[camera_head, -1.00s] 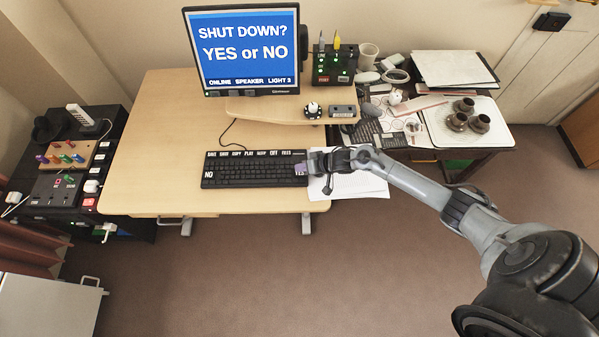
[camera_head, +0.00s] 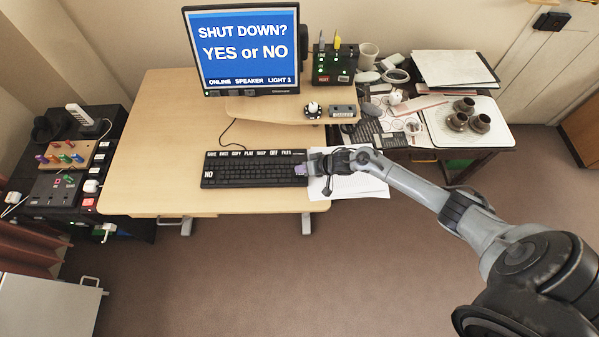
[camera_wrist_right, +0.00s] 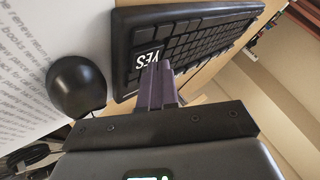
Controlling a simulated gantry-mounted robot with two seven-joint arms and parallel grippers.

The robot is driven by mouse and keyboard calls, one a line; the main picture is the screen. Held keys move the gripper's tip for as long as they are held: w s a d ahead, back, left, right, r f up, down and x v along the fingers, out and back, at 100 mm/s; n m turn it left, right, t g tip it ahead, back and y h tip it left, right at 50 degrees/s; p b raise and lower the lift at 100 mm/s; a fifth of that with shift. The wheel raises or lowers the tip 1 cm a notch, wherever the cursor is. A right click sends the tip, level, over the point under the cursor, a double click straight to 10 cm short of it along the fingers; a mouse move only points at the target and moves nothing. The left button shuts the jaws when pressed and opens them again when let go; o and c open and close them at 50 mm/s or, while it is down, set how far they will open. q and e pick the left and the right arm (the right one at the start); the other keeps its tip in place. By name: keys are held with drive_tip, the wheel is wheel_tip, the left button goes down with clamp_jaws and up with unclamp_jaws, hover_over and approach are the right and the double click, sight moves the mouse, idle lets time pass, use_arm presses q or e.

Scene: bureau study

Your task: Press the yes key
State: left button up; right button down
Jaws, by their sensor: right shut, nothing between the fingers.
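The black keyboard (camera_head: 255,169) lies on the wooden desk, with a white NO label at its front left corner. In the right wrist view, the yes key (camera_wrist_right: 147,60) shows its white YES label at the near corner of the keyboard (camera_wrist_right: 190,35). My right gripper (camera_head: 301,170) is at the keyboard's right end. Its purple fingers (camera_wrist_right: 160,82) are shut and empty, with the tips right at the yes key, partly covering it. I cannot tell whether they touch it. The monitor (camera_head: 243,50) reads "SHUT DOWN? YES or NO". My left gripper is out of view.
A black mouse (camera_wrist_right: 77,86) lies beside the keyboard on printed paper (camera_head: 358,186). A raised shelf (camera_head: 270,112) stands behind the keyboard. A cluttered side table (camera_head: 510,135) is at the right. The desk left of the keyboard is clear.

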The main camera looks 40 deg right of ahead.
drive_tip(key=shift+f, duration=0.3)
idle(0.5)
drive_tip(key=shift+r+p, duration=0.75)
drive_tip(key=shift+r, duration=0.1)
drive_tip(key=shift+r+p, duration=0.15)
drive_tip(key=shift+p, duration=0.15)
wheel_tip(320, 180, up, 5)
drive_tip(key=p, duration=0.5)
